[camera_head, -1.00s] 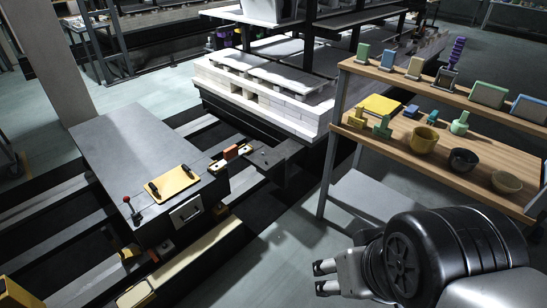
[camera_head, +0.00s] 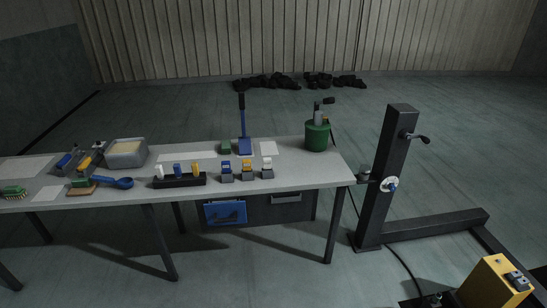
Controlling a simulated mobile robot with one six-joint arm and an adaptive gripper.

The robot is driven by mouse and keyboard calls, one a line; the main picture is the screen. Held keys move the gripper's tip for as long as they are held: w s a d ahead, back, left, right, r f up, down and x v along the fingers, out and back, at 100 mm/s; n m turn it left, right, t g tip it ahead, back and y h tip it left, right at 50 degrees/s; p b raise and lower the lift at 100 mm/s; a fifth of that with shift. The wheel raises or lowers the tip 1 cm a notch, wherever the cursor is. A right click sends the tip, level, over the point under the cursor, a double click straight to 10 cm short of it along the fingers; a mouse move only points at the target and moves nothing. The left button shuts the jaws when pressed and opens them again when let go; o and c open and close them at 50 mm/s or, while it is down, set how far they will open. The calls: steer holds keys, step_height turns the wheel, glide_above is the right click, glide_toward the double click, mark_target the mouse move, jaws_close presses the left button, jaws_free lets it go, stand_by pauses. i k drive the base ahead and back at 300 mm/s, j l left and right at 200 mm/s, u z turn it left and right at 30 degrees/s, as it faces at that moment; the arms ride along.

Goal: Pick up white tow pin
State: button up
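A small white upright piece (camera_head: 160,170) stands at the left end of a black rack (camera_head: 182,181) on the grey table (camera_head: 300,178). A blue piece (camera_head: 177,169) and a yellow piece (camera_head: 195,169) stand beside it in the rack. Another white-topped piece (camera_head: 267,162) sits in a small grey block to the right, beside a yellow one (camera_head: 247,165) and a blue one (camera_head: 226,167). I cannot tell from their small size which white piece is the tow pin. My gripper is not in view.
A grey tub (camera_head: 125,154), blue scoop (camera_head: 118,183), blue-handled shovel (camera_head: 243,130) and green bucket (camera_head: 317,136) share the table. A dark post (camera_head: 386,175) with a crank stands right of it, near a yellow box (camera_head: 495,283). The floor in front is mostly clear.

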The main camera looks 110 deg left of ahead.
mark_target(160, 174)
steer(key=u, duration=4.5)
steer(key=z, duration=4.15)
steer(key=u, duration=1.3)
steer(key=i+j+u, duration=0.1)
steer(key=j+u, duration=0.35)
steer(key=i+j+u, duration=0.15)
steer(key=u, duration=0.3)
steer(key=i+j+u, duration=0.25)
steer(key=j+u, duration=0.2)
steer(key=i+j+u, duration=0.15)
steer(key=u, duration=0.35)
steer(key=i+u, duration=0.3)
steer(key=u, duration=0.15)
